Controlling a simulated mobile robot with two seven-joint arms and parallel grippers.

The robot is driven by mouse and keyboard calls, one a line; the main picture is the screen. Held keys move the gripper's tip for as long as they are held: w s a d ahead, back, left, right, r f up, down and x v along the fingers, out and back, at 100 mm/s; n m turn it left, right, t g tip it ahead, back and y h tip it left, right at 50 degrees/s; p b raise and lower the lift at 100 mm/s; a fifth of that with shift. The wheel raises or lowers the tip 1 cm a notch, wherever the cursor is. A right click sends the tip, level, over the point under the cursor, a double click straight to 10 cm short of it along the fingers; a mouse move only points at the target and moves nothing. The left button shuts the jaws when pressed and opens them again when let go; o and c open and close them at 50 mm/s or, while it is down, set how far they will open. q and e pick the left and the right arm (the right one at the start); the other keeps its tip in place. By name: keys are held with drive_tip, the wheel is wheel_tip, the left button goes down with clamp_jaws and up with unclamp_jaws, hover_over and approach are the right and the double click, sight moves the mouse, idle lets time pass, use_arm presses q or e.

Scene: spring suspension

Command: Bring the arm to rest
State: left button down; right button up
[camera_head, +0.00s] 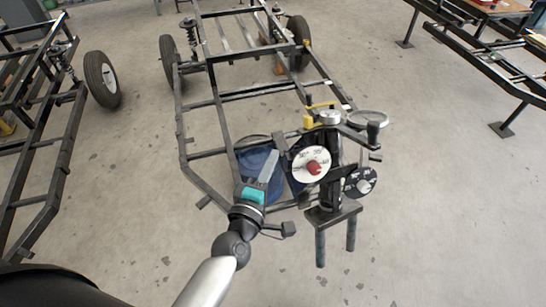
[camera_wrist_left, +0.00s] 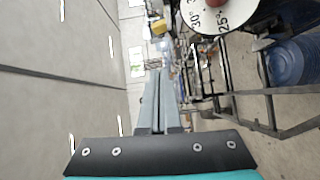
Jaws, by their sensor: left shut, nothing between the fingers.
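My left gripper (camera_head: 270,163) reaches up from the bottom of the head view, with a teal band at its base and grey fingers. The fingers are shut and empty. In the left wrist view the two fingers (camera_wrist_left: 158,85) lie together, pointing up the picture. In the head view the gripper is just left of a white dial disc (camera_head: 299,165) with a red centre, on a black upright device. I cannot tell whether it touches anything there. The dial's marked edge (camera_wrist_left: 222,18) also shows at the top of the left wrist view. My right gripper is not in view.
A black tubular vehicle frame (camera_head: 190,150) with wheels stands behind the device. A blue container (camera_head: 250,188) sits beside the gripper and also shows in the wrist view (camera_wrist_left: 290,62). Another wheeled frame (camera_head: 45,150) is at left. Floor at lower right is clear.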

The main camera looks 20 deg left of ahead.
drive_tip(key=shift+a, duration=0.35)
use_arm(q)
drive_tip(key=s+d+f+m+g+h, duration=0.1)
drive_tip(key=s+f+m+g, duration=0.45)
drive_tip(key=f, duration=0.85)
drive_tip(key=s+f+m+g, duration=0.3)
drive_tip(key=s+f+m, duration=0.4)
drive_tip(key=f, duration=0.6)
drive_tip(key=s+a+f+m+g, duration=0.2)
drive_tip(key=s+f, duration=0.2)
drive_tip(key=s, duration=0.4)
drive_tip(key=s+a+f+m+g+y, duration=0.1)
drive_tip(key=s+a+f+m+g, duration=0.1)
drive_tip(key=s+f, duration=0.3)
drive_tip(key=s+a+f+m+g, duration=0.3)
drive_tip(key=s+f+g, duration=0.1)
drive_tip(key=s, duration=0.7)
drive_tip(key=shift+s+a+f+y, duration=0.15)
drive_tip(key=shift+s+f+y, duration=0.15)
drive_tip(key=shift+s, duration=0.1)
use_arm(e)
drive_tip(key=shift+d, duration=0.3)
